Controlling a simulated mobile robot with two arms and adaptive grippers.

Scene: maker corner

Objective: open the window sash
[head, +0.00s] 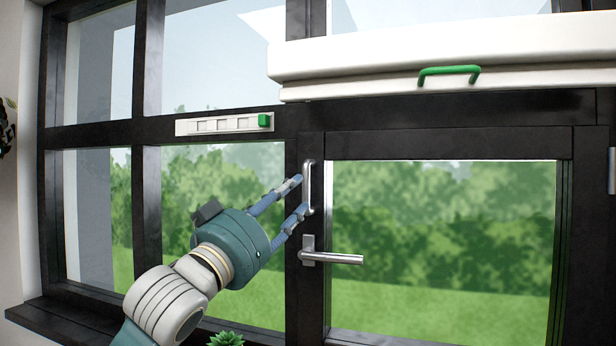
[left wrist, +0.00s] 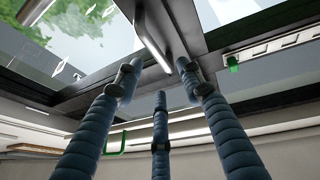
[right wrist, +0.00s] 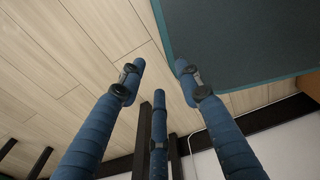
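The black-framed window sash (head: 450,146) fills the right half of the head view and looks shut in its frame. Its silver lever handle (head: 332,258) lies horizontal, pointing right. A vertical silver pull bar (head: 309,186) sits above the lever; it also shows in the left wrist view (left wrist: 153,52). My left gripper (head: 300,194) is open, its fingertips close to the bar; I cannot tell whether they touch it. In the left wrist view its fingers (left wrist: 158,80) are spread, with the bar ahead between the tips. My right gripper (right wrist: 158,78) is open and empty, above the floor.
A white blind housing with a green handle (head: 448,72) hangs over the sash. A white vent strip with a green slider (head: 264,120) is on the crossbar. A plant (head: 226,339) stands below. The right wrist view shows wooden floor (right wrist: 85,40) and a dark teal mat (right wrist: 245,45).

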